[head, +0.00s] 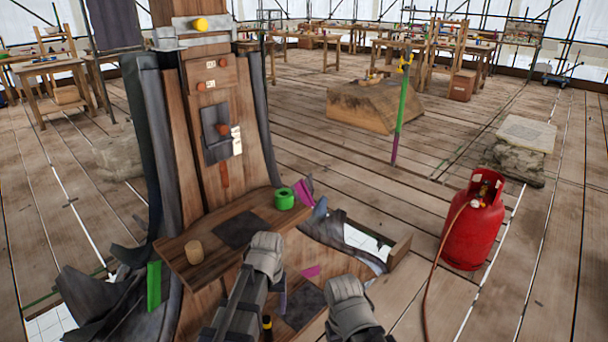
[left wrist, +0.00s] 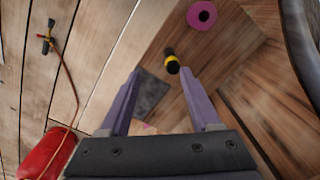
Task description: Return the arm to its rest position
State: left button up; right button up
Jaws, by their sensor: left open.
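My left gripper (head: 281,292) hangs low in front of the spire's lower ledge in the head view, mostly hidden by my own arm. In the left wrist view its two purple fingers (left wrist: 160,74) are spread apart with nothing held between them. Beyond the fingertips are a dark square patch (left wrist: 151,93) on a wooden surface and a small black and yellow object (left wrist: 172,63). The black and yellow object also shows in the head view (head: 267,324). Part of my right arm shows at the bottom of the head view, but its gripper is not seen.
The wooden spire (head: 222,215) stands close ahead, with a green ring (head: 284,199) and a wooden cylinder (head: 194,252) on its ledge. A magenta ring (left wrist: 203,15) shows in the wrist view. A red gas bottle (head: 472,228) with a hose stands right.

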pick_arm(q)
jog(key=s+d+r+m+p, duration=0.1)
jog(key=s+d+r+p, duration=0.1)
jog(key=s+r+p, duration=0.2)
jog(key=s+d+r+m+p, duration=0.1)
jog(key=s+d+r+p, duration=0.2)
jog(key=r+p, duration=0.4)
jog(key=s+d+r+m+y+p, duration=0.1)
jog(key=s+d+r+m+p, duration=0.1)
jog(key=s+r+p, duration=0.3)
notch_tip(320, 180, up, 4)
jog(key=shift+d+r+p, duration=0.15)
jog(key=shift+d+p, duration=0.3)
jog(key=shift+p, duration=0.35)
